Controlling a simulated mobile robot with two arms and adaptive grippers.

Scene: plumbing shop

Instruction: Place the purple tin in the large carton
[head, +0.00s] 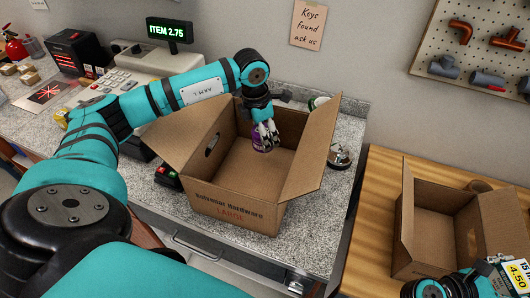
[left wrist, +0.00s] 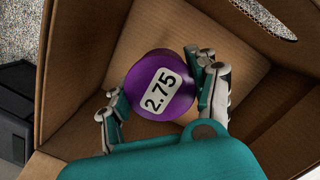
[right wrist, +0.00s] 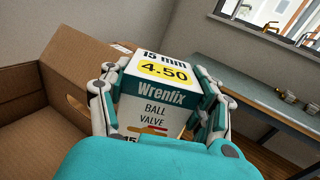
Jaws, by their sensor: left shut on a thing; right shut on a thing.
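The large carton (head: 240,212) stands open on the speckled counter, with "LARGE" printed on its front. My left gripper (head: 265,138) reaches down inside it, shut on the purple tin (head: 261,146). In the left wrist view the tin (left wrist: 160,86) shows its 2.75 label between the fingers, with carton walls around it. Whether the tin touches the carton floor I cannot tell. My right gripper (right wrist: 158,105) is shut on a Wrenfix ball valve box (right wrist: 155,92) marked 4.50. That box also shows at the head view's lower right edge (head: 516,274).
A smaller open carton (head: 425,235) stands on the wooden table at the right, beside my right gripper. A till with a green display (head: 169,30), a card reader (head: 168,177) and a service bell (head: 340,157) are around the large carton.

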